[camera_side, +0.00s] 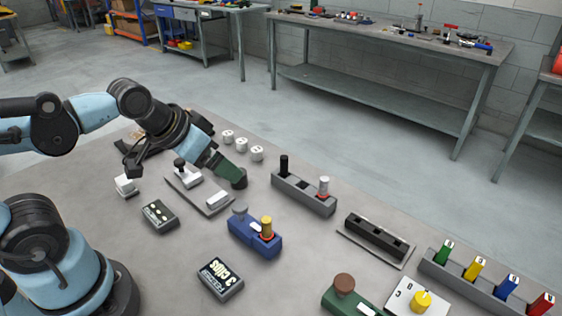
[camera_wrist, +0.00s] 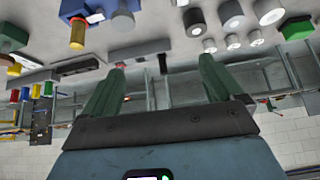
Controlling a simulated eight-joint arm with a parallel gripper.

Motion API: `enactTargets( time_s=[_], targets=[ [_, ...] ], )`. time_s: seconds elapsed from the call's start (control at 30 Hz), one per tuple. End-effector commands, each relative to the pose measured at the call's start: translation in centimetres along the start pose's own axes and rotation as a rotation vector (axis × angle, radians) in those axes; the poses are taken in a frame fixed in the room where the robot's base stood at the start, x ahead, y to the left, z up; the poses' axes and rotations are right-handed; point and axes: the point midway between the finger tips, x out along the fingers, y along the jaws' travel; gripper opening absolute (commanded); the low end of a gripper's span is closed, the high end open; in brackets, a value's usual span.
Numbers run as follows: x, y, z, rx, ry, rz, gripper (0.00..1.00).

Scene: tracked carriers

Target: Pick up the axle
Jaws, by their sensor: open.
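No part is plainly marked as the axle, and I cannot tell which one it is. A grey block (camera_side: 300,197) holds an upright black peg (camera_side: 284,165) and a white peg with a red ring (camera_side: 323,187). A blue block (camera_side: 243,232) holds a grey knob and a yellow peg with a red ring (camera_side: 267,226); the yellow peg also shows at the upper left of the wrist view (camera_wrist: 78,35). My gripper (camera_side: 236,178) is tilted down over the table, left of the grey block. In the wrist view its green fingers are apart with nothing held between them (camera_wrist: 160,88).
White cylinders (camera_side: 242,145) stand behind my gripper. A plate with a black knob (camera_side: 181,165) lies left of it. A slotted black block (camera_side: 376,236) and a rack of coloured pegs (camera_side: 476,267) are at right. A dark clips box (camera_side: 220,279) is in front.

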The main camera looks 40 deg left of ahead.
Motion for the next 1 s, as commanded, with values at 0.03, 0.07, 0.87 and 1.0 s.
enactTargets(
  time_s=[0.03, 0.07, 0.87, 1.0],
  targets=[
    [0.1, -0.2, 0.2, -0.024, 0.009, -0.004, 0.85],
    [0.1, -0.2, 0.2, -0.031, 0.012, -0.005, 0.80],
    [-0.7, 4.5, -2.2, -0.127, -0.237, 0.046, 0.50],
    [-1.2, 7.6, -3.1, -0.183, -0.401, 0.027, 0.50]
  ],
)
